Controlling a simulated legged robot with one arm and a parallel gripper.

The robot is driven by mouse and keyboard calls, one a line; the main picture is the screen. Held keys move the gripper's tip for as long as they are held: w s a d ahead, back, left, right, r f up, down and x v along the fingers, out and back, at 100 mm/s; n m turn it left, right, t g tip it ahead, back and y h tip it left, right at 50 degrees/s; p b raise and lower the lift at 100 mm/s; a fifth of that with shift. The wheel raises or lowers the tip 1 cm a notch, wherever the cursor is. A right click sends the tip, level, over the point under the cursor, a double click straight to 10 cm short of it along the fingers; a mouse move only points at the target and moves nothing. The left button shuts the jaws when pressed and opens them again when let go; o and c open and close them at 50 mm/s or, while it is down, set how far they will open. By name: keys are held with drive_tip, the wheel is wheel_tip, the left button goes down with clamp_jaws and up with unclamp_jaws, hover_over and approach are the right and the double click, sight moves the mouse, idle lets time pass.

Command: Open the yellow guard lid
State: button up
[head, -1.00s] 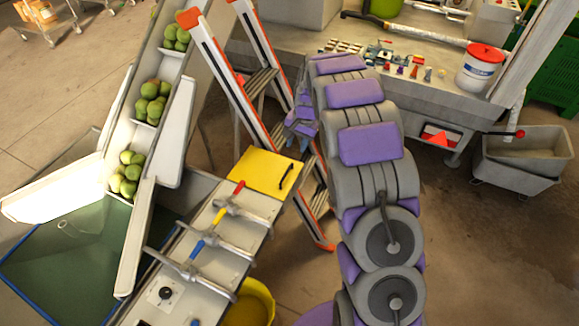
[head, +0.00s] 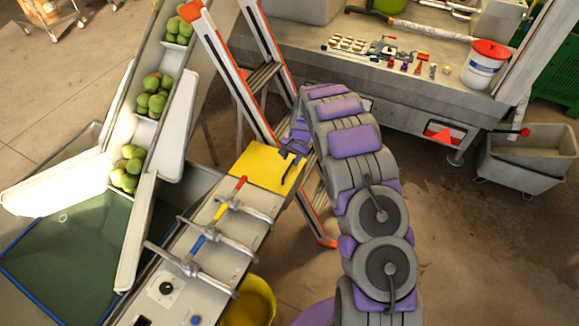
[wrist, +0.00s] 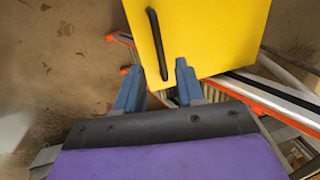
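The yellow guard lid (head: 262,166) lies flat and closed at the far end of the grey bench with levers. Its black bar handle (head: 292,168) runs along the right side. In the wrist view the lid (wrist: 205,32) fills the top, with the handle (wrist: 157,45) pointing down between my fingers. My gripper (head: 289,152) is at the lid's right far corner. In the wrist view my gripper (wrist: 157,82) is open, with its two blue fingers apart. The handle's near end lies between the fingertips in the picture; I cannot tell whether they touch it.
An orange and grey stepladder (head: 237,90) stands right behind the lid, close to my arm. Red, blue and yellow handled levers (head: 228,202) cross the bench. A chute with green fruit (head: 150,100) rises at left. A yellow bucket (head: 250,300) stands below the bench.

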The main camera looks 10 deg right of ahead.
sight(289, 168)
drive_tip(key=f, duration=0.4)
drive_tip(key=a+f, duration=0.1)
drive_tip(key=f, duration=0.1)
drive_tip(key=shift+w+b, duration=0.35)
drive_tip(key=shift+r, duration=0.1)
clamp_jaws()
